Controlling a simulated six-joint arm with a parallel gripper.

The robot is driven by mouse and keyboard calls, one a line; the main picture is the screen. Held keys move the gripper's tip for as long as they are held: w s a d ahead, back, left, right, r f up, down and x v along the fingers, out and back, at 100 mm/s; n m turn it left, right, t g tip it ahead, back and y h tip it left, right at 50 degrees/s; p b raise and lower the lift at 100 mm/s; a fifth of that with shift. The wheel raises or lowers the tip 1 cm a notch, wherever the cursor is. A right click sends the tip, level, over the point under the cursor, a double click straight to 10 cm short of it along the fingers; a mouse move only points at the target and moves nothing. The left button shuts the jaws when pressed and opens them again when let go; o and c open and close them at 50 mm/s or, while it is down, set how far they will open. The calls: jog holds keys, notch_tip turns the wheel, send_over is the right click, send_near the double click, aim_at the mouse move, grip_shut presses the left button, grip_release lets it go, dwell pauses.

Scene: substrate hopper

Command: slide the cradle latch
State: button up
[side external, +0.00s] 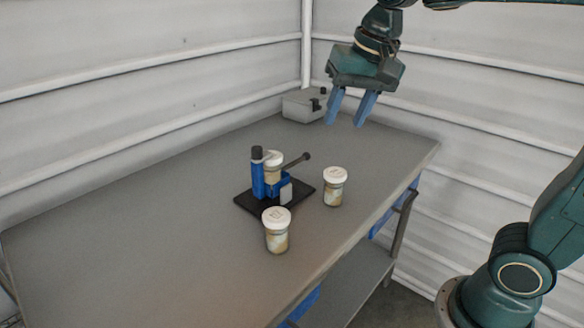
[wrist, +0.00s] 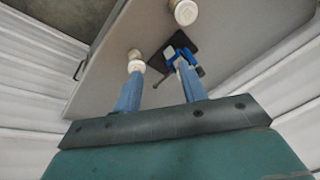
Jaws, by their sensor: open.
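The cradle (side external: 259,178) is a blue holder on a black base plate (side external: 247,203) in the middle of the table. A white-lidded jar (side external: 273,168) stands in it, partly hidden by the blue post. A dark rod with a knob (side external: 296,161) sticks out to the right, and a small grey block (side external: 286,193) sits at the front; I cannot tell which part is the latch. The cradle also shows in the wrist view (wrist: 174,58). My gripper (side external: 345,123) is open and empty, above the table's far right part, well apart from the cradle. Its blue fingers (wrist: 160,95) point toward the table.
One white-lidded jar (side external: 277,232) stands in front of the cradle and another (side external: 334,188) to its right. A grey box (side external: 303,106) sits at the back corner by the corrugated walls. The table's left part (side external: 130,225) is clear.

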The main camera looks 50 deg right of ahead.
jog(key=w+a+f+m+g, duration=0.2)
jog(key=w+m, duration=0.4)
jog(key=w, duration=0.8)
jog(key=m+g, duration=0.2)
jog(key=m, duration=0.4)
send_over(256, 147)
jog(key=a, duration=0.3)
notch_tip(256, 147, down, 8)
jog(key=r, duration=0.1)
jog(key=shift+f, duration=0.25)
jog(key=shift+d, duration=0.1)
jog(key=shift+s+d, duration=0.1)
jog(key=shift+d, duration=1.4)
jog(key=shift+n, duration=0.3)
jog(key=shift+a+f, duration=0.15)
jog(key=shift+f, duration=2.35)
jog(key=shift+c, duration=0.4)
